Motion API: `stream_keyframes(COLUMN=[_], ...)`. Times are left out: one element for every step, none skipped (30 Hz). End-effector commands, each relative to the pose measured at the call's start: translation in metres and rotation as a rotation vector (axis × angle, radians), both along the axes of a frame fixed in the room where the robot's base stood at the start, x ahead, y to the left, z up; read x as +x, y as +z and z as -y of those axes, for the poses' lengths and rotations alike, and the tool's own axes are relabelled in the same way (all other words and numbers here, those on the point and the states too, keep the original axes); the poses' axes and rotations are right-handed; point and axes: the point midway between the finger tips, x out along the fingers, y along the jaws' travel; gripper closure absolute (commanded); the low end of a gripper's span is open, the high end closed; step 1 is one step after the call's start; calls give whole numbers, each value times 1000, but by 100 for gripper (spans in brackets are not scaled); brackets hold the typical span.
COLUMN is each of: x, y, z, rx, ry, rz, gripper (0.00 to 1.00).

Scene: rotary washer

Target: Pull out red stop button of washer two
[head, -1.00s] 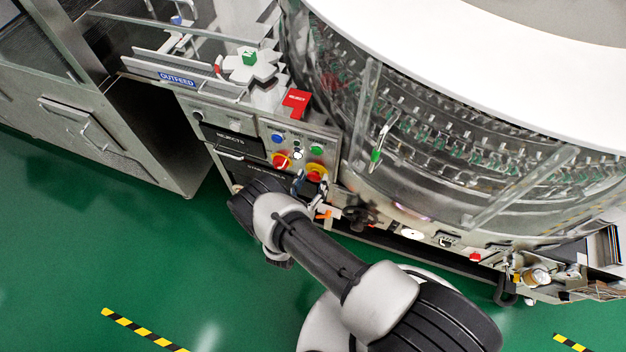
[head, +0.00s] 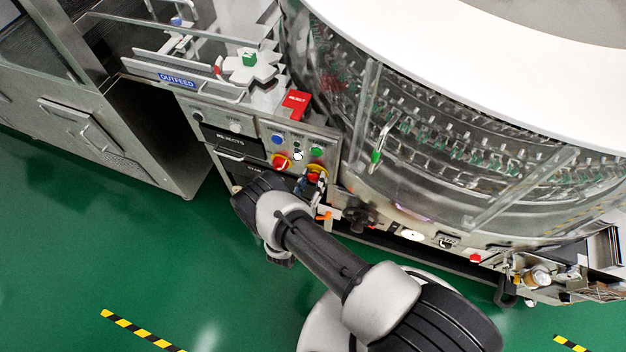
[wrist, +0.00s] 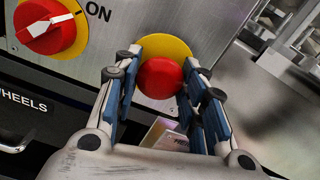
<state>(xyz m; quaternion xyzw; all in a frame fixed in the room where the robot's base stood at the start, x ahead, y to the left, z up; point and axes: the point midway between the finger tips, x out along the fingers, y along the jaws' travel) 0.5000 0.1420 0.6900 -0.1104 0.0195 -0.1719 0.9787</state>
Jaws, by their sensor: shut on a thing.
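The red stop button (wrist: 160,78) sits on a yellow round plate (wrist: 178,48) on the washer's metal control panel. In the head view the button (head: 314,173) shows at the lower right of the panel, partly covered by my gripper. My gripper (wrist: 159,88) has its blue-padded fingers on both sides of the red button and is shut on it. In the head view my gripper (head: 309,185) reaches the panel from below. Whether the button stands pulled out from its plate cannot be told.
A red and yellow rotary switch (head: 280,161) marked ON sits left of the button. Blue (head: 277,139) and green (head: 316,151) buttons are above. A black REJECTS drawer (head: 225,140) is at left. The glass-walled rotary machine (head: 440,150) stands at right. Green floor (head: 90,220) is open at left.

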Motion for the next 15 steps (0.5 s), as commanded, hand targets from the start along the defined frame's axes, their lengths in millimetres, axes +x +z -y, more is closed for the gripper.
stream_keyframes(x=[0, 0, 0, 0, 0, 0, 0, 0, 0, 0, 0, 0, -1, -2, -5], y=[0, 0, 0, 0, 0, 0, 0, 0, 0, 0, 0, 0, 0, 0, -1], z=[0, 0, 0, 0, 0, 1, 1, 1, 1, 1, 1, 0, 0, -1, -2], rx=[0, 0, 0, 0, 0, -1, -1, -1, -1, -1, -1, -1, -1, -1, -2], ry=[-1, -1, -1, -1, -1, -1, -1, -1, -1, -1, -1, -1, -1, 0, 1], rz=[0, 0, 0, 0, 0, 0, 0, 0, 0, 0, 0, 0, 0, 0, -1], gripper=[83, 85, 88, 90, 92, 94, 96, 98, 100, 100, 100, 100, 100, 100, 100])
